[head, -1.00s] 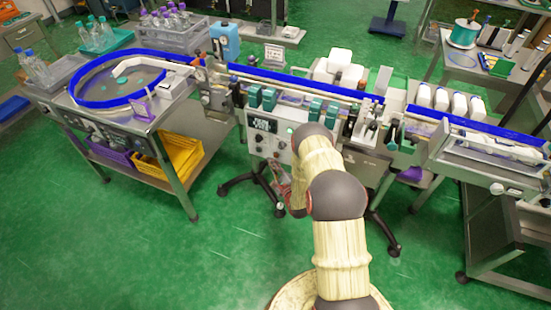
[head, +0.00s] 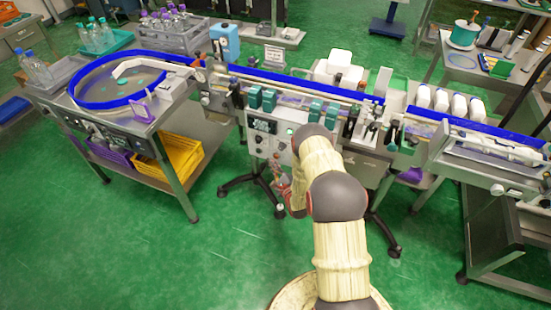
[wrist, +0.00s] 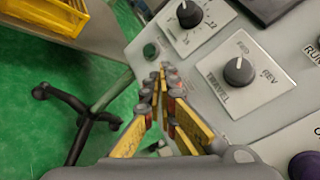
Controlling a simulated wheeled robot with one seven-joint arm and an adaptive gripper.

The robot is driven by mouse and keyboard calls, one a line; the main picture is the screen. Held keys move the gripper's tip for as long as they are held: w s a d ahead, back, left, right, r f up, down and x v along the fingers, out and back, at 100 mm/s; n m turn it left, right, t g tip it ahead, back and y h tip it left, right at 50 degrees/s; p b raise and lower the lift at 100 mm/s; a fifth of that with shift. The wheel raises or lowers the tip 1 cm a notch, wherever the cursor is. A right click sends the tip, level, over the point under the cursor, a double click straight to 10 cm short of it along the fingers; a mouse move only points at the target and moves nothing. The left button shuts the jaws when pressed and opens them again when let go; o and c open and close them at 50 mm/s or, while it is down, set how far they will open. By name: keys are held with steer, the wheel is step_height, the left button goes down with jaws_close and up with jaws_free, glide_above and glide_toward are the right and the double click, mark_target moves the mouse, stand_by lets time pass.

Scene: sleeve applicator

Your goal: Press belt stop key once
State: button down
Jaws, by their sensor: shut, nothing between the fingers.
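The control panel (head: 262,143) is on the front of the belt machine, with a small display, knobs and buttons. In the wrist view its grey face (wrist: 205,85) fills the right side. It bears a small dark green round button (wrist: 151,51), a knob with a numbered scale (wrist: 189,14) and a TRAVEL knob marked FWD and REV (wrist: 238,71). A dark purple round button (wrist: 305,165) is cut by the lower right corner. I cannot read which one is the belt stop key. My gripper (wrist: 163,72) is shut and empty, its tips just below the green button; contact is unclear.
The belt line (head: 300,82) runs above the panel. A round turntable (head: 122,80) stands at the left, with a yellow crate (head: 182,152) on the shelf below. Black stand legs (head: 240,182) reach onto the green floor. The floor in front is clear.

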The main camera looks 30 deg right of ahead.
stand_by(0.5)
steer(key=shift+w+d+b, duration=0.25)
steer(key=shift+d+b, duration=0.05)
steer(key=shift+w+d, duration=0.25)
steer(key=shift+d, duration=0.1)
stand_by(0.8)
steer(key=shift+a, duration=0.1)
steer(key=shift+s+a, duration=0.55)
stand_by(0.4)
steer(key=s+a, duration=0.1)
steer(key=a, duration=0.1)
steer(key=s+a, duration=0.2)
steer(key=shift+p, duration=0.35)
stand_by(0.7)
